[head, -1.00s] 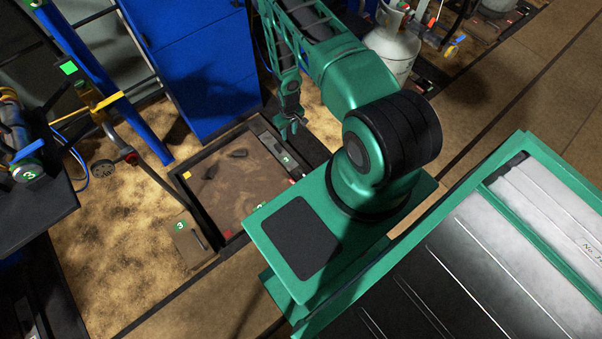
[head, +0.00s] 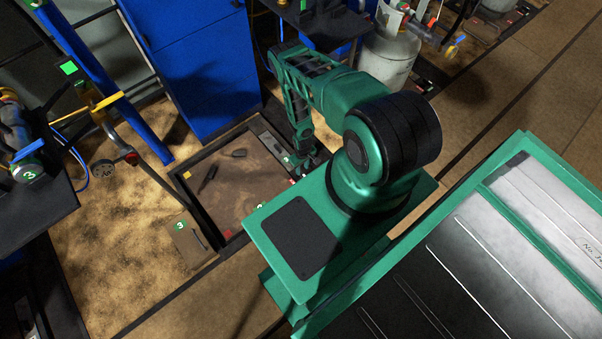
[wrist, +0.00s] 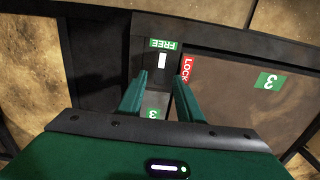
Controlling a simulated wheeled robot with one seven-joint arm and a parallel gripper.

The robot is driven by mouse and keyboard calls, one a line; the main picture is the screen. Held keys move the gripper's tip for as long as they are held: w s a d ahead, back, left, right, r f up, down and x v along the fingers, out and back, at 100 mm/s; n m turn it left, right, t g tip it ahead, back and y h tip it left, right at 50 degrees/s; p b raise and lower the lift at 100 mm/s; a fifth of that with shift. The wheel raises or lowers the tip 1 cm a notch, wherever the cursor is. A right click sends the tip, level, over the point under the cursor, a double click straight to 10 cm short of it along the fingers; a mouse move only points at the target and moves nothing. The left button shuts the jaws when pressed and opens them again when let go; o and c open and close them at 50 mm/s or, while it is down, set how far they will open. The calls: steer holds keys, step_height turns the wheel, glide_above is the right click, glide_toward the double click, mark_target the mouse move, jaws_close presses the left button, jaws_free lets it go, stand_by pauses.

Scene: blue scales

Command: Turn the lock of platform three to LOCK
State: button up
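Platform three (head: 235,190) is a brown plate in a dark frame; its green 3 label also shows on the plate in the wrist view (wrist: 268,81). A grey lock strip (head: 270,145) runs along its right side. In the wrist view the strip has a green FREE label (wrist: 163,43), with a white mark (wrist: 162,60) beside it, and a red LOCK label (wrist: 187,68) at the plate's edge. My gripper (wrist: 161,76) is open above the strip, its fingers apart, with a green 3 label showing between them. I cannot make out a lock handle. In the head view my gripper (head: 300,170) is low at the strip.
A small brown box (head: 187,240) with a 3 and a dark handle lies left of the platform. Blue cabinets (head: 195,70) stand behind it. A grey gas bottle (head: 388,60) stands at the back right. Dark shapes lie on the plate; some may be shadows.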

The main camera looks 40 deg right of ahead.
mark_target(302, 173)
steer(key=shift+f, duration=2.15)
steer(key=shift+c, duration=0.6)
jaws_close()
steer(key=shift+a, duration=0.3)
steer(key=shift+d, duration=0.15)
